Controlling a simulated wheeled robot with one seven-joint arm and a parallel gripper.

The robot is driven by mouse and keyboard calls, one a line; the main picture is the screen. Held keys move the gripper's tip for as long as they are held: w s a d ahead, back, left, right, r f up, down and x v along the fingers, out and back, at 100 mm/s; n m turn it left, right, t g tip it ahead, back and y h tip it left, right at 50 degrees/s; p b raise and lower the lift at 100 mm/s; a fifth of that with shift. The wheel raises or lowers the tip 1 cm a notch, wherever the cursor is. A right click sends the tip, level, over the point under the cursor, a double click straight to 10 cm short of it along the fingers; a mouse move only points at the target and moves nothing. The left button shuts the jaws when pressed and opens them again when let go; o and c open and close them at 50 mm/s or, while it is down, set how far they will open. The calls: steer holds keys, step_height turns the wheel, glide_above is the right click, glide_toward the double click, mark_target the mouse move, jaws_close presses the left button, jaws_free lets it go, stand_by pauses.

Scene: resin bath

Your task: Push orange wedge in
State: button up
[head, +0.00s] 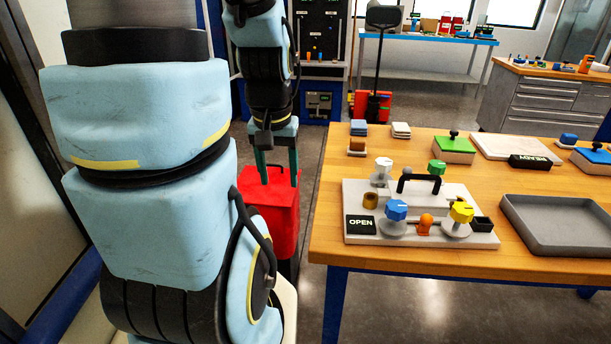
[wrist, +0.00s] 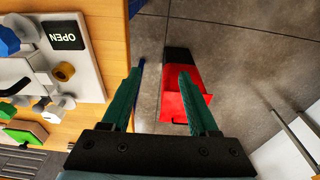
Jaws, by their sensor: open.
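The orange wedge (head: 424,224) is a small orange piece on the front part of a pale grey panel (head: 357,199) on the wooden table. It stands between a blue knob (head: 396,210) and a yellow knob (head: 462,212). I cannot tell how far in it sits. I cannot make it out in the wrist view. My gripper (head: 278,180) hangs to the left of the table, pointing down, apart from the panel. Its two green fingers (wrist: 160,75) are spread with nothing between them.
A red bin (head: 270,206) stands on the floor beyond my gripper. The panel also carries a black handle (head: 418,178), a green knob (head: 437,167), a brass ring (head: 370,200) and an OPEN sign (head: 360,225). A grey tray (head: 560,240) lies to its right.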

steer(key=shift+d, duration=0.1)
steer(key=m+g+y+b, duration=0.2)
steer(key=m+g+b, duration=0.15)
steer(key=m, duration=2.55)
glide_toward(429, 215)
steer(key=shift+t, duration=0.45)
steer(key=f, duration=0.3)
steer(key=s+a+f, duration=0.1)
steer(key=f, duration=0.5)
steer(key=shift+s+a, duration=0.2)
steer(key=shift+c, duration=0.2)
jaws_close()
